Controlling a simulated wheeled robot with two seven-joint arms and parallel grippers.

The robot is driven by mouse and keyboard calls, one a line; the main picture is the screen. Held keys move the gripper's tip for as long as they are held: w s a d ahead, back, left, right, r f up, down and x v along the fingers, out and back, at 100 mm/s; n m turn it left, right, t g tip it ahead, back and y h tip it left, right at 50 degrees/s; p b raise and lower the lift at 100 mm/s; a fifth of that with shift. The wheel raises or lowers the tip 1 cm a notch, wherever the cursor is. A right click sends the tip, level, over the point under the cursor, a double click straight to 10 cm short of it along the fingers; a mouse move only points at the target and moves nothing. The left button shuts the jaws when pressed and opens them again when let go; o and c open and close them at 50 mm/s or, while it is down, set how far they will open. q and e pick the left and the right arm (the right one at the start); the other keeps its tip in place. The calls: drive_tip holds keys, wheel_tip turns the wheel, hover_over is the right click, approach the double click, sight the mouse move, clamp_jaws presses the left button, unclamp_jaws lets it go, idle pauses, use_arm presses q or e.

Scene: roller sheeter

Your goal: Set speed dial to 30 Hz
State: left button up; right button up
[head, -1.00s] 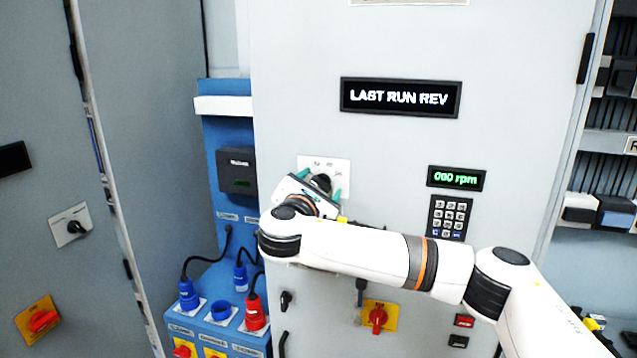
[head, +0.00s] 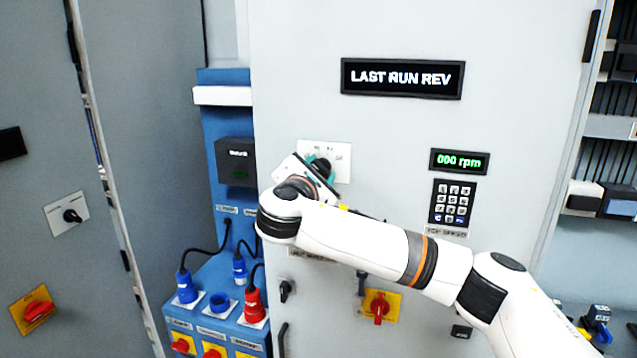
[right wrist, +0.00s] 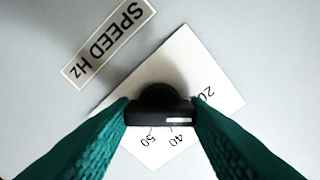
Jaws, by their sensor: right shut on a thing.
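The speed dial is a black knob (right wrist: 160,105) on a white scale plate (right wrist: 215,75) fixed to the grey cabinet door. In the right wrist view, a label (right wrist: 108,42) reading "SPEED Hz" sits beside the plate, and the marks 20, 40 and 50 show. The knob's white pointer line lies near the 40 mark; the 30 mark is not visible. My right gripper (right wrist: 160,113) has its green fingers on both sides of the knob and is shut on it. In the head view, the right gripper (head: 320,170) partly covers the knob and plate (head: 340,150). My left gripper is not in view.
A display (head: 402,78) reads "LAST RUN REV" above a green readout (head: 459,161) of "000 rpm" and a keypad (head: 453,202). A red switch on yellow (head: 379,307) sits below my arm. Blue and red plugs (head: 253,305) with cables stand at left.

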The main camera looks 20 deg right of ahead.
drive_tip(key=m+b, duration=0.1)
drive_tip(key=b, duration=0.1)
drive_tip(key=m+b, duration=0.2)
drive_tip(key=shift+f+m, duration=0.3)
drive_tip(key=shift+r+m+b, duration=0.15)
drive_tip(key=shift+m+b, duration=0.75)
drive_tip(key=shift+b, duration=0.05)
drive_tip(key=o, duration=1)
drive_tip(key=shift+d+r, duration=0.1)
